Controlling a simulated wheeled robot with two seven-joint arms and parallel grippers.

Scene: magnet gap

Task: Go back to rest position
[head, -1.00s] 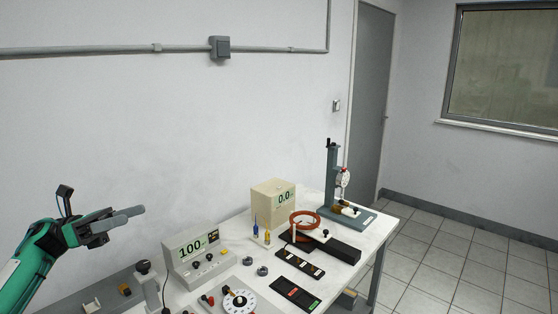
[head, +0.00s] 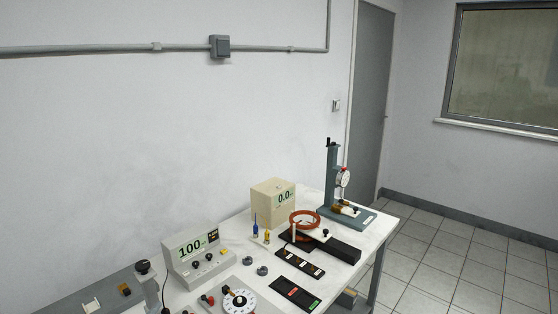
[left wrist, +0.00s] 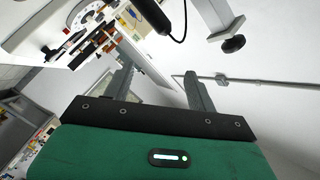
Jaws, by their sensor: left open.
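My left gripper (left wrist: 160,85) shows in the left wrist view with its two grey fingers apart and nothing between them. Behind the fingers are pale wall and a strip of conduit. It is not in the head view. My right gripper is in neither view. In the head view the white table (head: 228,272) carries the bench instruments, and no gripper touches them there.
A grey panel (head: 75,300) lies at the lower left. Tiled floor is clear at right.

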